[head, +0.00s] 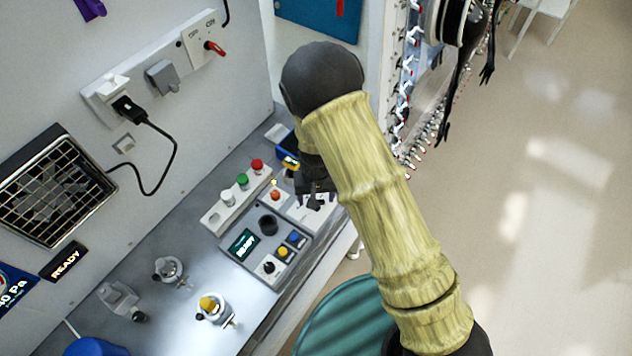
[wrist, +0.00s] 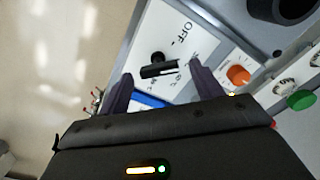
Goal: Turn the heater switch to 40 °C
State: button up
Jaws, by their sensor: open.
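The heater switch (wrist: 158,70) is a black knob with a bar handle on a white plate (wrist: 163,30). In the wrist view its bar lies nearly crosswise, between the fingertips of my gripper (wrist: 161,68). My gripper is open, one finger to each side of the bar; I cannot tell whether they touch it. "OFF" is printed on the plate above and right of the knob; another label near the right fingertip is too small to read. In the head view my gripper (head: 316,192) is over the plate and mostly hides the switch.
In the head view a grey control box (head: 268,222) with a "READY" display stands to the left. Valves and a vented heater are farther left.

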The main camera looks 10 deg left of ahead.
notch_tip(320, 180, up, 17)
jog(key=b, duration=0.3)
dwell(0.3)
dwell(0.3)
jog(key=s+d+m+t+b, duration=0.1)
jog(key=s+d+m, duration=0.1)
jog(key=d, duration=1.1)
jog(key=s+d+r+m+t+b, duration=0.1)
jog(key=s+d, duration=0.4)
jog(key=d, duration=0.7)
jog(key=shift+s+d+r+m+t, duration=0.2)
jog(key=shift+s+d+m+t, duration=0.1)
jog(key=shift+d+m, duration=0.1)
